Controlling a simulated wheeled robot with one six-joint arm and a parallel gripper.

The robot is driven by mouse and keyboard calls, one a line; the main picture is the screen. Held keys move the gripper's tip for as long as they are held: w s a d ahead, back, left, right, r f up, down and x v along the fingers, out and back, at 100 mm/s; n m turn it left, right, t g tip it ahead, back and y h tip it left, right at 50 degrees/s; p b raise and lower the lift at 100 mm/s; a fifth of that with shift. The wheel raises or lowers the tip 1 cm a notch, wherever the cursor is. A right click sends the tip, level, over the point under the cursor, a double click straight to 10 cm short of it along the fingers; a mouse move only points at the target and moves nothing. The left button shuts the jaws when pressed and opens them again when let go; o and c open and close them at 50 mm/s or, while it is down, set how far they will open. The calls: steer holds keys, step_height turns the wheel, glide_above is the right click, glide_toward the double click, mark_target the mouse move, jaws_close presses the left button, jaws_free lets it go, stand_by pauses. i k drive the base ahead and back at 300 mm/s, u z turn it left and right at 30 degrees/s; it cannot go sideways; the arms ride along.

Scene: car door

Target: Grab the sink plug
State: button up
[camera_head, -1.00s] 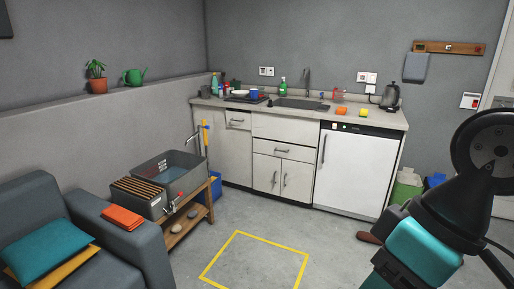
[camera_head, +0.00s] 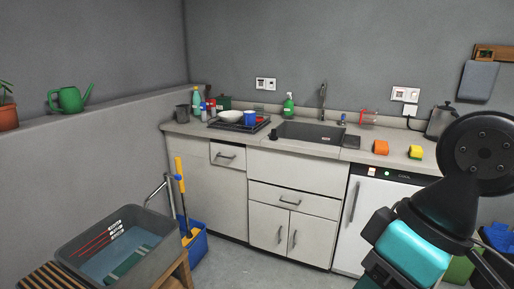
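A small dark object (camera_head: 273,134) sits on the counter at the left edge of the built-in sink (camera_head: 308,133); it may be the sink plug, but it is too small to be sure. A second basin (camera_head: 118,250), grey with water inside, stands on a wooden stand at lower left; no plug is clear in it. Part of my arm, black and teal, fills the right side of the view. My gripper's fingers do not show.
A blue bucket (camera_head: 195,245) stands on the floor between basin and cabinets. Grey floor shows in front of the cabinets.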

mark_target(273, 137)
steer(key=z, duration=0.2)
steer(key=i, duration=2.55)
steer(key=z, duration=0.05)
